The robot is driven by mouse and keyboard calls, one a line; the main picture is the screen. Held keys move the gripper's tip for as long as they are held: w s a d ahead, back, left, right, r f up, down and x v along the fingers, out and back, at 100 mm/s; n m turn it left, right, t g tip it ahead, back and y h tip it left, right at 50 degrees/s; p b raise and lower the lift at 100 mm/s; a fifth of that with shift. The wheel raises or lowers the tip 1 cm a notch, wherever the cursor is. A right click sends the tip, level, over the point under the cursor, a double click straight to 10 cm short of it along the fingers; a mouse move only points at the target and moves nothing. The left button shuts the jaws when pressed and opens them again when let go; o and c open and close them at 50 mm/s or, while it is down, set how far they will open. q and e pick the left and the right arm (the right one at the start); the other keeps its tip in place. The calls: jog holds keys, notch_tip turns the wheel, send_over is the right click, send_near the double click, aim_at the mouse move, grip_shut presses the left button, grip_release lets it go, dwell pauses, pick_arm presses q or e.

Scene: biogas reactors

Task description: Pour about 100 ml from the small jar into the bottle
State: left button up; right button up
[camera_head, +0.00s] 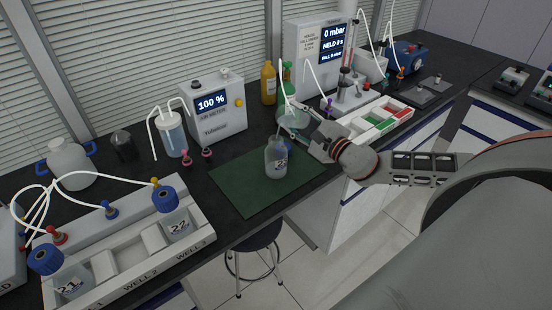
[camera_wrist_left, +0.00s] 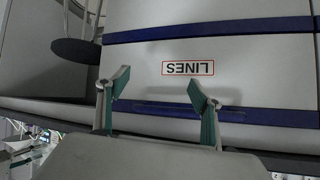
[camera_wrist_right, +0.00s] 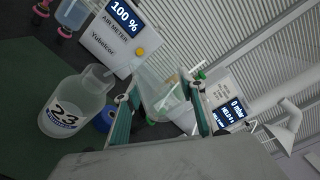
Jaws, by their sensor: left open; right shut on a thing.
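The bottle (camera_head: 277,163), clear and labelled 23, stands upright on the green mat (camera_head: 232,177). In the right wrist view the bottle (camera_wrist_right: 62,112) is at the left, its neck uncapped. A blue cap (camera_wrist_right: 103,121) lies beside it. My left gripper (camera_wrist_left: 155,88) is open and empty, facing a cabinet front, outside the head view.
The air meter (camera_head: 213,105) stands behind the mat. A yellow bottle (camera_head: 268,83) and a green one (camera_head: 286,77) stand behind the jar. A tray with red and green compartments (camera_head: 352,125) is to the right. The well rack (camera_head: 120,255) is at left. The mat's front is clear.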

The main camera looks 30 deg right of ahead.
jog(key=shift+a+r+n, duration=0.1)
jog(key=shift+r+n, duration=0.3)
jog(key=shift+n, duration=0.2)
dwell(2.4)
jog(key=shift+f, duration=0.15)
dwell(0.6)
jog(key=shift+n, duration=0.5)
dwell(0.8)
jog(key=shift+f+m+b, duration=0.25)
jog(key=shift+m+b, duration=0.3)
jog(key=shift+m, duration=1.15)
jog(key=d+r, duration=0.5)
jog(key=d, duration=0.1)
jog(key=shift+w+d, duration=0.15)
jog(key=shift+w, duration=0.15)
